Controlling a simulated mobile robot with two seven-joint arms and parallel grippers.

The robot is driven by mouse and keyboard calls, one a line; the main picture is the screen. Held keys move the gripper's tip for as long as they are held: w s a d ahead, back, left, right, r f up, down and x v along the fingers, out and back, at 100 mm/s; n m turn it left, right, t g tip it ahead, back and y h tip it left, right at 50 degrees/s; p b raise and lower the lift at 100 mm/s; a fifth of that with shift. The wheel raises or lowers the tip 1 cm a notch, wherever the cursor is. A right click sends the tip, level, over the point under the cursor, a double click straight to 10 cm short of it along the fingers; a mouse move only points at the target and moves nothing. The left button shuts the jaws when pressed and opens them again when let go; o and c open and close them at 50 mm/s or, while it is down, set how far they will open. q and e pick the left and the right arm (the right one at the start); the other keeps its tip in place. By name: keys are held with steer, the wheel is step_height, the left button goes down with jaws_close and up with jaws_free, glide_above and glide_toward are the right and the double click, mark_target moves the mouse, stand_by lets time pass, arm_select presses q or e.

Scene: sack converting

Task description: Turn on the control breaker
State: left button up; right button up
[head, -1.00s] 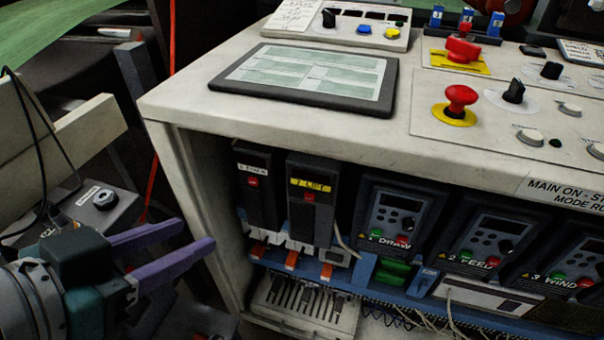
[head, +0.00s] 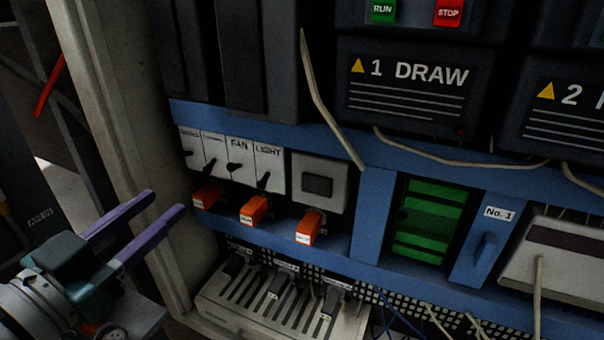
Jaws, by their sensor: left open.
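A row of several small white breakers sits on the blue panel inside the cabinet, each with a black lever. The second from the left (head: 213,146) bears a small label, which may read "control" but is too small to be sure. Beside it are the FAN breaker (head: 239,151) and the LIGHT breaker (head: 269,160). The leftmost breaker (head: 190,140) has an unclear label. The levers seem to sit at differing angles; I cannot tell which are on. My left gripper (head: 167,202) is open and empty, left of and below the breakers, apart from them. My right gripper is out of view.
Orange connectors (head: 254,209) jut out under the breakers. A pale grey box (head: 322,180) is right of them, with a hanging cable (head: 329,110). The pale cabinet post (head: 128,130) stands left. Drive units (head: 405,85) hang above; a slotted grey unit (head: 240,310) lies below.

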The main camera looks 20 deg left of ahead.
mark_target(206, 170)
arm_select(q)
steer(key=w+b, duration=0.1)
steer(key=w, duration=0.2)
steer(key=w+b, duration=0.1)
steer(key=w, duration=0.2)
steer(key=w+f+b, duration=0.1)
steer(key=w+b, duration=0.1)
steer(key=w, duration=0.1)
steer(key=shift+a, duration=0.2)
steer(key=shift+w+r, duration=0.1)
steer(key=shift+w, duration=0.4)
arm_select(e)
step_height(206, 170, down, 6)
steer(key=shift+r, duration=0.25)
arm_select(q)
jaws_close()
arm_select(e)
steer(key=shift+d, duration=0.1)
